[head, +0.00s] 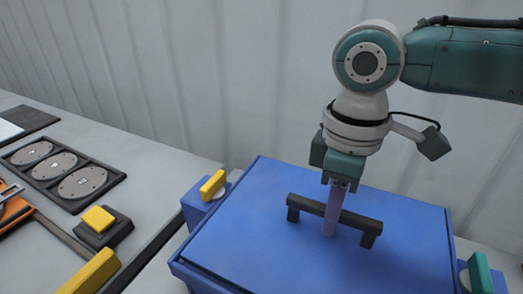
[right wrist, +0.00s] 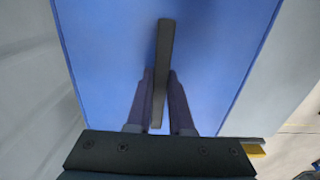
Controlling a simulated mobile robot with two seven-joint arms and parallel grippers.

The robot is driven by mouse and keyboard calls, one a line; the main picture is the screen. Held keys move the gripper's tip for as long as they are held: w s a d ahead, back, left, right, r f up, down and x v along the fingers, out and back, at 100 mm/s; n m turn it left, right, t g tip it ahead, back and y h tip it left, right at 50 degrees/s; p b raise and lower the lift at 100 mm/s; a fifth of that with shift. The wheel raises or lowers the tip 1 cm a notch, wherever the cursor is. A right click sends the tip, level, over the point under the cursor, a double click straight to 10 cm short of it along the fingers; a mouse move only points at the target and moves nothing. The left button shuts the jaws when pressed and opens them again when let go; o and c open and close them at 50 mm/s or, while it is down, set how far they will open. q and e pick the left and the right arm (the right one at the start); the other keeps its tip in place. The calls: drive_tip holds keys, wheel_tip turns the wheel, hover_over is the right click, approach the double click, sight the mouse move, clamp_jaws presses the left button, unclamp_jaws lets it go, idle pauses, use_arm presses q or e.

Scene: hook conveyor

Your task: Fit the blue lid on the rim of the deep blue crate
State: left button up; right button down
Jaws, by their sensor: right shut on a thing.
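The blue lid (head: 265,225) is a wide flat panel with a black bar handle (head: 366,238) across its middle. My right gripper (head: 330,232) comes down from above and is shut on this handle. In the right wrist view, the two fingers (right wrist: 160,78) stand on either side of the handle (right wrist: 164,45), over the blue lid (right wrist: 110,55). The lid lies over the deep blue crate (head: 186,272), whose edge shows at the lower left. The lid hides the crate's inside, and I cannot tell whether it rests fully on the rim. My left gripper is not in view.
A blue block with a yellow lever (head: 212,186) stands at the crate's left, and one with a green lever (head: 480,272) at its right. A grey counter (head: 150,165) on the left carries a black tray of discs (head: 62,172) and a yellow button (head: 98,219). A corrugated wall stands behind.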

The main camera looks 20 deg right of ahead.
drive_tip(key=c, duration=0.7)
unclamp_jaws()
